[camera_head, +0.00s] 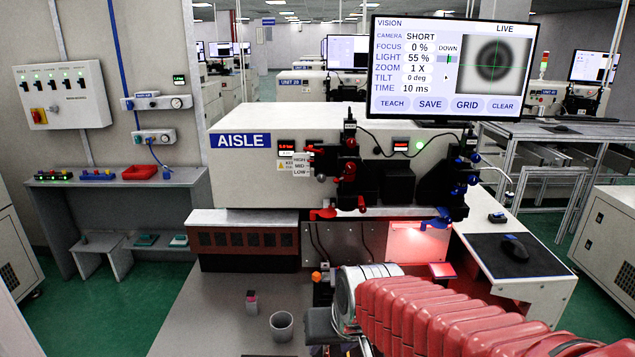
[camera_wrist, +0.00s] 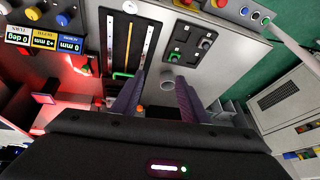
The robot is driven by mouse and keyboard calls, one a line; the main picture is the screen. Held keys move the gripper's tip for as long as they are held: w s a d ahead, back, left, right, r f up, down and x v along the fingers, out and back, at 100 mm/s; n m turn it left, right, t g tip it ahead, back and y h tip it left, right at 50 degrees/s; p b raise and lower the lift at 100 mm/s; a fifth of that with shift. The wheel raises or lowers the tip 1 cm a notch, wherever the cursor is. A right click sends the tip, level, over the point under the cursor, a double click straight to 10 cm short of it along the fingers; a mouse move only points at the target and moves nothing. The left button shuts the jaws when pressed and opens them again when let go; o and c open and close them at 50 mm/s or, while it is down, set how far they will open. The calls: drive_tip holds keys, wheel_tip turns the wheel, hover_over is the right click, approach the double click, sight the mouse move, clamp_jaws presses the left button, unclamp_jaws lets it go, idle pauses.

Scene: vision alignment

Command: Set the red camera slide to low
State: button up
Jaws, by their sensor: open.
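The red camera slide (camera_head: 350,170) is on the front of the white AISLE machine, left of a dark blue-knobbed unit. A white label (camera_head: 301,163) beside it reads HIGH, MID and LOW. A grey ball knob (camera_head: 321,178) sits beside the label, near the LOW line; I cannot tell for sure which level it marks. My gripper (camera_wrist: 160,82) is open and empty in the wrist view, its two dark fingers apart. It is low in front of the machine, apart from the slide. In the head view my red arm hides most of it.
The monitor (camera_head: 450,68) reads camera SHORT, focus 0 %, light 55 %, and shows a dark blurred ring. A grey cup (camera_head: 282,326) and a small pink-topped item (camera_head: 251,302) stand on the bench. A mouse (camera_head: 514,249) lies on a black mat at right.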

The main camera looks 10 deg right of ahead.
drive_tip(key=w+a+m+t, duration=0.2)
drive_tip(key=w+t, duration=0.1)
drive_tip(key=w, duration=0.9)
drive_tip(key=m+t+h, duration=0.4)
drive_tip(key=m+t, duration=0.5)
approach(322, 179)
drive_tip(key=s+a, duration=0.1)
drive_tip(key=s, duration=0.4)
drive_tip(key=shift+a+f, duration=0.1)
drive_tip(key=shift+f, duration=0.1)
drive_tip(key=shift+w, duration=0.1)
drive_tip(key=w+d, duration=0.1)
drive_tip(key=w, duration=0.8)
drive_tip(key=w+d, duration=0.1)
drive_tip(key=w, duration=0.3)
drive_tip(key=shift+w+d, duration=0.15)
drive_tip(key=shift+d, duration=0.2)
drive_tip(key=shift+c, duration=0.5)
clamp_jaws()
